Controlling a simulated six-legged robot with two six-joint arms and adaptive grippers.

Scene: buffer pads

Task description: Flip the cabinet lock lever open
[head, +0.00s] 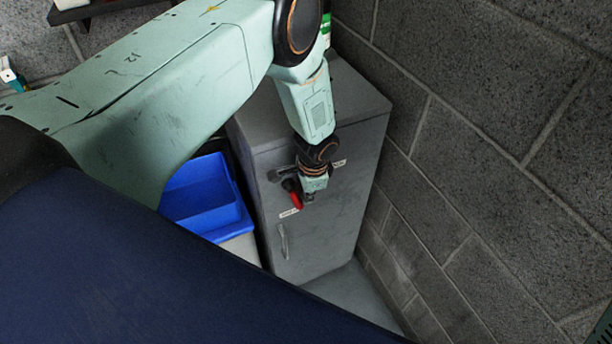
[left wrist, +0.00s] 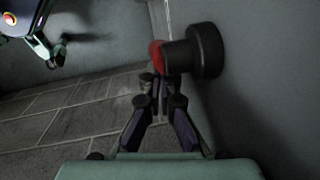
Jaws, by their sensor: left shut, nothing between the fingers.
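The grey cabinet (head: 340,220) stands in the corner against the block wall. Its red lock lever (head: 297,197) is on the upper door, slanting down to the right in the head view. In the left wrist view the red lever (left wrist: 156,56) shows beside a dark round knob-like base (left wrist: 205,51). My left gripper (head: 311,196) is at the cabinet front, just right of the lever. In the left wrist view its fingertips (left wrist: 157,82) are together just below the red part, with nothing between them. I cannot tell whether they touch it. My right gripper is not identifiable.
A vertical handle (head: 283,241) is lower on the cabinet door. Blue bins (head: 205,197) stand to the left of the cabinet. The block wall (head: 490,150) closes off the right side. Small pale labels (head: 289,213) are on the door.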

